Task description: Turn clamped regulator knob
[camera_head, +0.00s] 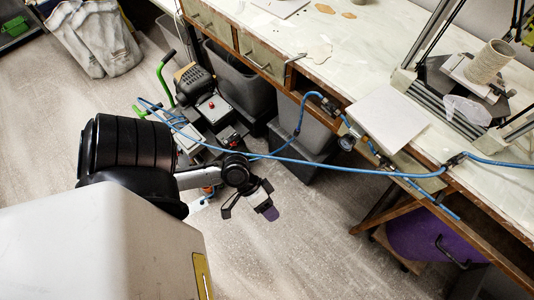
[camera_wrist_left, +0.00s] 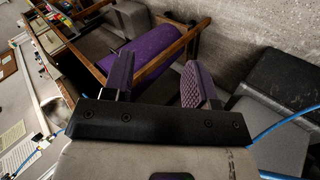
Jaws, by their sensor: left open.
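The regulator (camera_head: 347,142), with a small round gauge, sits at the front edge of the workbench, in line with a blue hose. Its knob is too small to tell apart in the head view. I cannot make out the regulator for sure in the left wrist view. My left gripper (camera_head: 250,206) is open and empty over the floor, in front of the bench and to the left of and below the regulator in the head view. Its two purple-padded fingers (camera_wrist_left: 160,80) stand wide apart in the left wrist view with nothing between them. My right gripper is in neither view.
The blue hose (camera_head: 300,160) runs across in front of the bench. The workbench (camera_head: 350,65) holds a white board (camera_head: 387,118) and a ribbed clay cylinder (camera_head: 489,61). Grey bins (camera_head: 240,80) and a compressor (camera_head: 193,84) stand below. A purple drum (camera_head: 425,236) is under the bench.

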